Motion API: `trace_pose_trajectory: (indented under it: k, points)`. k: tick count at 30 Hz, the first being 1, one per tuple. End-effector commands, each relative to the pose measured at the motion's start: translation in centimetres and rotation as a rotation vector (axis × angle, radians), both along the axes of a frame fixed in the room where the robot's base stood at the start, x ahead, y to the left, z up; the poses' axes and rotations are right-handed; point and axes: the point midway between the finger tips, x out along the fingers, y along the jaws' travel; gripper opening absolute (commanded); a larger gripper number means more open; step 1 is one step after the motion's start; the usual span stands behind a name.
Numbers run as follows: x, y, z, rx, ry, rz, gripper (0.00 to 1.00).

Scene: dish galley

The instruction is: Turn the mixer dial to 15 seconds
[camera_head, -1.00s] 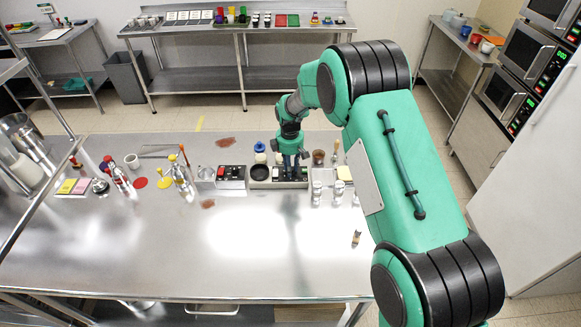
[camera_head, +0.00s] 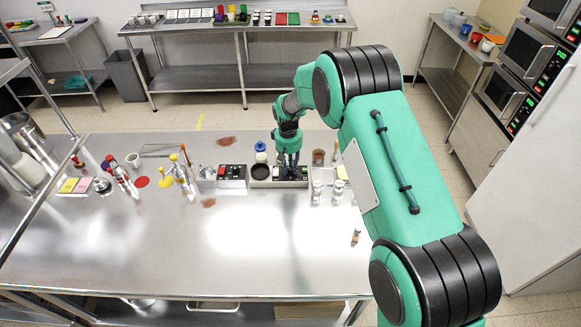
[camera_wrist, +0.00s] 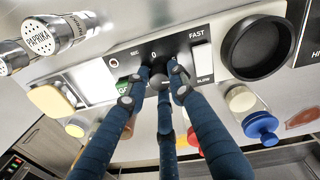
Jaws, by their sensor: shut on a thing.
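The mixer (camera_head: 262,184) stands on the steel counter, with a round black cup (camera_head: 260,171) at its left end. In the wrist view its panel (camera_wrist: 140,47) carries the marks SEC, 0, FAST and SLOW, a white switch (camera_wrist: 203,60) and a green label (camera_wrist: 124,86). The black dial (camera_wrist: 158,70) sits just below the 0 mark and is mostly hidden by my fingers. My gripper (camera_wrist: 160,82) has its blue fingers closed around the dial. In the head view my gripper (camera_head: 288,172) is over the panel. The dial's pointer cannot be made out.
A control box with red and black buttons (camera_head: 232,172) stands left of the mixer. Shakers (camera_head: 317,192) stand just to the right, one labelled PAPRIKA (camera_wrist: 40,38). A blue-capped bottle (camera_head: 260,148) is behind.

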Motion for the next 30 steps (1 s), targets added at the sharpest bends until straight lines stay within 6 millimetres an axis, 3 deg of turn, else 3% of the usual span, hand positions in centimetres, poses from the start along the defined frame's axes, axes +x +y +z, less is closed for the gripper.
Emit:
trace_pose_trajectory:
  k: [30]
  points:
    - [0.36,0.04,0.21,0.003,-0.004,-0.963,0.00]
